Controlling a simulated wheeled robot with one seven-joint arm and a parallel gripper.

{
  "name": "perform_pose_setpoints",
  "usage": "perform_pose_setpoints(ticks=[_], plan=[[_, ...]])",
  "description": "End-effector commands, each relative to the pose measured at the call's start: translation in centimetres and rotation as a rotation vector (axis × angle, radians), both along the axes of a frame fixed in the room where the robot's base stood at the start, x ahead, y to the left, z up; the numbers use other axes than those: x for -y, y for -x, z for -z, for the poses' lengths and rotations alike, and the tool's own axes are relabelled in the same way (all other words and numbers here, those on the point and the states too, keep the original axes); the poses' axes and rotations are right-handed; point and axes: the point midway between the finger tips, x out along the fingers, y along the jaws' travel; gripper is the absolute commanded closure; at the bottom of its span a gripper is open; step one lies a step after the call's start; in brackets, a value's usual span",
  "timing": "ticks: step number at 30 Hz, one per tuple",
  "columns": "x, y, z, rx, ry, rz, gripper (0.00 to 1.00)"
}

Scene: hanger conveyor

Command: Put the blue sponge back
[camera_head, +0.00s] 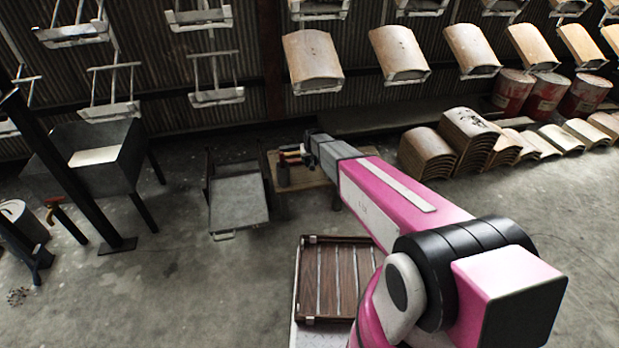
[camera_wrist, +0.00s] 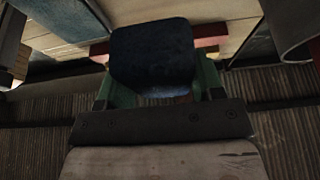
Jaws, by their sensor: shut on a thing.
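A dark blue block, which I take to be the blue sponge (camera_wrist: 152,60), sits between the fingers of my gripper (camera_head: 290,156) in the wrist view. My gripper is shut on it, with a green finger and reddish tip on each side. In the head view my gripper is over or beside a small wooden table (camera_head: 314,181) near the middle. The sponge is too small to make out clearly there. I cannot tell whether it touches anything below.
A grey flat cart (camera_head: 238,203) stands left of the wooden table. A slatted brown crate (camera_head: 335,280) is nearer me. Stacked curved tiles (camera_head: 465,140) stand to the right, and tiles hang on racks above (camera_head: 312,60). The floor at front left is mostly clear.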

Motion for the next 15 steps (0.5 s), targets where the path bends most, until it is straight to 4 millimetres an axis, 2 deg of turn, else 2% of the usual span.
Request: perform_pose_setpoints(ticks=[10, 15], plan=[[-0.1, -0.1, 5.2, -0.002, 0.001, -0.001, 0.58], [-0.1, -0.1, 6.7, -0.001, 0.001, -0.001, 0.58]])
